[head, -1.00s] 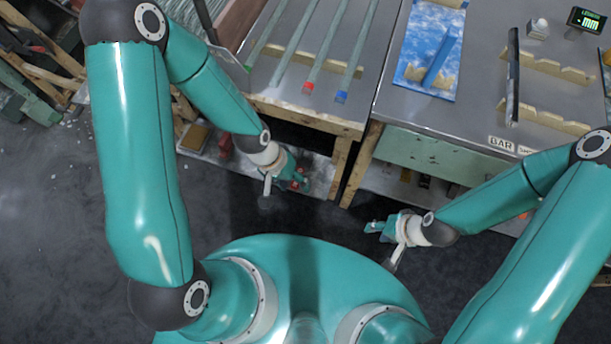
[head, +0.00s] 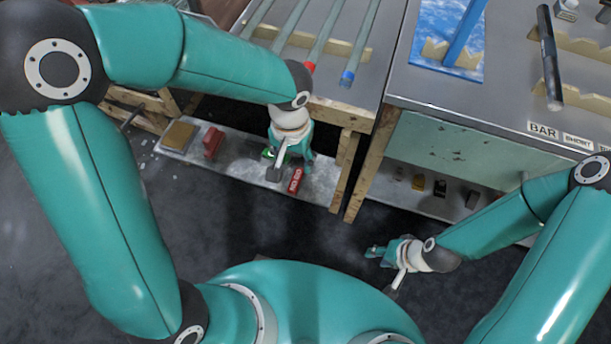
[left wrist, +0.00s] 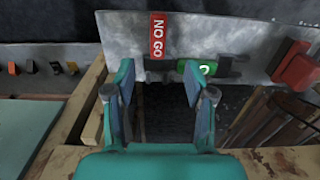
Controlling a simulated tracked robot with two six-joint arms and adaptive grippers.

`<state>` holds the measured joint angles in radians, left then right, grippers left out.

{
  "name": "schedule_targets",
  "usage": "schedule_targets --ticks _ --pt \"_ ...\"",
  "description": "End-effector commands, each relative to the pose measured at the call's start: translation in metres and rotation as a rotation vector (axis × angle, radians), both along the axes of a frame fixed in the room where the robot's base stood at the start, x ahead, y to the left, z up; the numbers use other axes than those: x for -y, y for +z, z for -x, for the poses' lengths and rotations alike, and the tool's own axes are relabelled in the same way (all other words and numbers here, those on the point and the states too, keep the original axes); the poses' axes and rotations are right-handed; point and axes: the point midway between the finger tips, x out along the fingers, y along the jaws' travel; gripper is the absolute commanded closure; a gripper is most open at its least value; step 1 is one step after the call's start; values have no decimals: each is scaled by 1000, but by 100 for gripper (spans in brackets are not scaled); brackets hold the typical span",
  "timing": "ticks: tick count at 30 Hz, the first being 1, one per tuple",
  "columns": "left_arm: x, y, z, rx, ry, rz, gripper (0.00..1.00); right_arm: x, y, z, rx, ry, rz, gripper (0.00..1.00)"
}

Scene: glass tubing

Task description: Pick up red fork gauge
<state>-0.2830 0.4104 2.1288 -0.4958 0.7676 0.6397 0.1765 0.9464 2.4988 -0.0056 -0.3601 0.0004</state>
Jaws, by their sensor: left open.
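The red gauge (head: 295,181), marked NO GO, lies on the low grey shelf under the left bench. In the left wrist view its red part (left wrist: 158,37) is ahead of the jaws, left of a green gauge (left wrist: 205,68) with dark ends. My left gripper (head: 290,160) is over the shelf beside the red gauge and partly covers the green one. In the left wrist view its fingers (left wrist: 165,95) are spread, with nothing between them. My right gripper (head: 380,251) hangs over the floor at the right; its jaws are too small to judge.
A red block (head: 213,143) and a tan block (head: 180,136) sit on the shelf to the left. The bench's wooden leg (head: 345,165) stands right of the gauge. The bench top (head: 325,95) with glass tubes is above the shelf. Open dark floor lies in front.

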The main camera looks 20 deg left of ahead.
Motion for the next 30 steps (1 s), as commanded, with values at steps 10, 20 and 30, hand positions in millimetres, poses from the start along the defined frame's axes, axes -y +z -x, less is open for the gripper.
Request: schedule_targets --ticks 10,20,30 --pt "0 -39 1 -1 -2 1 46 0 -11 0 0 0 0 60" --pt "3 -81 5 -4 -2 0 46 0 -24 0 0 0 0 60" --pt "3 -89 5 -1 -3 1 46 0 -25 0 0 0 0 60"
